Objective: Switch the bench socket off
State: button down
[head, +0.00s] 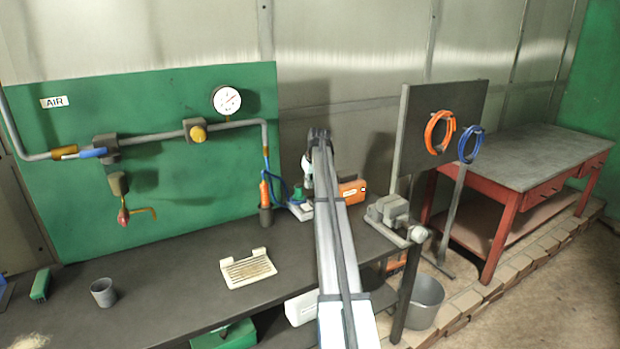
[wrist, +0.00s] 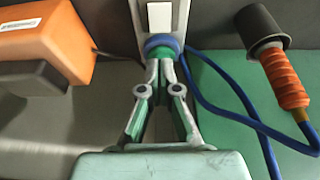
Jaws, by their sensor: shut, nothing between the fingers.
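The bench socket (wrist: 161,30) is a grey box at the top middle of the wrist view, with a white rectangular switch face on it. A round blue plug (wrist: 162,44) sits at its near end, with a blue cable running off to the right. My gripper (wrist: 163,64) is shut and empty, its fingertips at or just above the blue plug. I cannot tell whether they touch it. The switch lies just beyond the tips, and its on or off position is unclear. In the head view the socket (head: 302,212) is small and partly behind my arm.
An orange box (wrist: 45,38) stands left of the socket in the wrist view. On the right are an orange-handled tool (wrist: 284,80) and its dark holder (wrist: 262,28). In the head view, a bench vise (head: 390,212) and a cream slatted tray (head: 248,270) are on the bench.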

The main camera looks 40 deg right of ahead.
aim_at(305, 204)
jog(key=p+x, duration=0.1)
jog(key=x, duration=0.2)
jog(key=p+x, duration=0.1)
jog(key=x, duration=0.2)
jog(key=p+x, duration=0.1)
jog(key=x, duration=0.2)
jog(key=shift+s+f, duration=0.3)
jog(key=shift+a, duration=0.1)
